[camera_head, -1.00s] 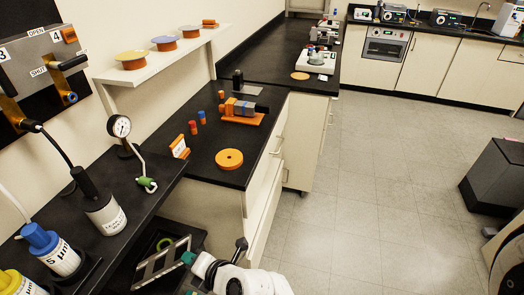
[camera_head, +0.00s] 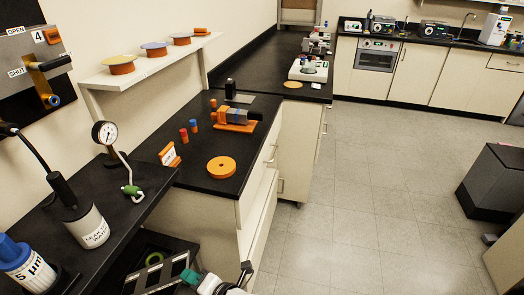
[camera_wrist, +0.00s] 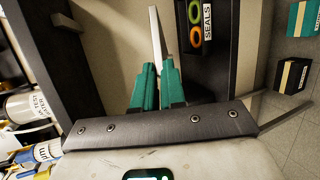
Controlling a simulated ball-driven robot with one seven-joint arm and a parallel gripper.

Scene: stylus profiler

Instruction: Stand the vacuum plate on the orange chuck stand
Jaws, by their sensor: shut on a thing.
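My gripper (camera_head: 190,277) has teal fingers and is at the bottom of the head view. It is shut on the edge of a dark flat plate with pale lines, the vacuum plate (camera_head: 158,278), held tilted beside the black counter's lower front. In the wrist view the fingers (camera_wrist: 157,75) close on the plate (camera_wrist: 157,38), which shows nearly edge-on as a pale strip. A round orange disc with a small centre hole, seemingly the chuck stand (camera_head: 232,167), lies on the black counter, beyond and apart from the gripper. Its top is bare.
A gauge (camera_head: 104,133) and bottles line the near counter. A black seals bin (camera_wrist: 200,25) is close by.

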